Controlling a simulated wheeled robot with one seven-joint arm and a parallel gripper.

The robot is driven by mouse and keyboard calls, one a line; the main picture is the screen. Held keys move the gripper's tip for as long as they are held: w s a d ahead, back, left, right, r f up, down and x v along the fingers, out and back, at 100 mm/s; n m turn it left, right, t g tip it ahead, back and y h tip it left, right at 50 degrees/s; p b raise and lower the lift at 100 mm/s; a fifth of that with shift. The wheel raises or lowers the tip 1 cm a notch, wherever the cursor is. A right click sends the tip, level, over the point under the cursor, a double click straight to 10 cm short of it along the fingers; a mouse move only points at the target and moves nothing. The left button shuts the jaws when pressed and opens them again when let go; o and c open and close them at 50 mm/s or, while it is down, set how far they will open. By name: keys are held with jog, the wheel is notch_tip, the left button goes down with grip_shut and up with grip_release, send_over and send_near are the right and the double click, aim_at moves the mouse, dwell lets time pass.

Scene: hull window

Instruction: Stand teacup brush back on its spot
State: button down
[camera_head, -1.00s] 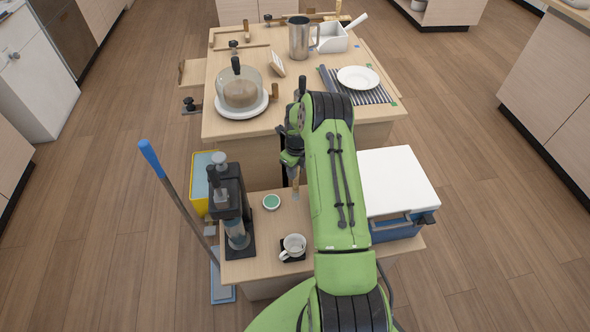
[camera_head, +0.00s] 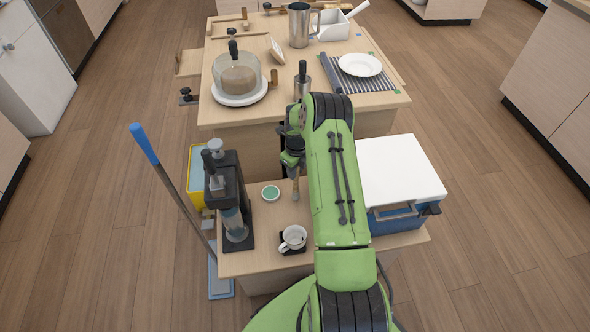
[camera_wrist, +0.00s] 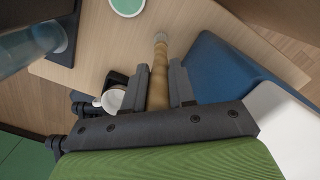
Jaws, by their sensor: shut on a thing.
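The teacup brush (camera_wrist: 159,72) has a thin wooden handle and a pale bristle end, which points away from my gripper in the wrist view. My gripper (camera_wrist: 160,88) is shut on its handle. In the head view the brush (camera_head: 296,189) hangs above the small table, partly hidden by my arm. A round green disc with a white rim (camera_head: 270,193) lies on the table just left of the brush; it also shows in the wrist view (camera_wrist: 127,5). A white teacup (camera_head: 293,238) sits on a dark square base nearer me. I cannot tell whether the brush touches the table.
A dark press-like device (camera_head: 229,205) stands at the small table's left. A blue box with a white lid (camera_head: 400,172) is close on the right. The larger table behind holds a glass dome (camera_head: 237,75), a metal mug (camera_head: 299,25) and a plate (camera_head: 360,64).

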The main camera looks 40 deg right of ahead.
jog(key=shift+f+b, duration=0.9)
jog(key=shift+f, duration=0.15)
dwell(0.4)
jog(key=c, duration=0.9)
grip_release()
jog(key=shift+o, duration=0.2)
jog(key=shift+r, duration=0.1)
jog(key=shift+s+r+p, duration=0.15)
jog(key=shift+r+p, duration=1.2)
jog(key=shift+r, duration=0.65)
jog(key=shift+s+r+p, duration=0.1)
jog(key=shift+r+p, duration=1.2)
jog(key=shift+r, duration=0.65)
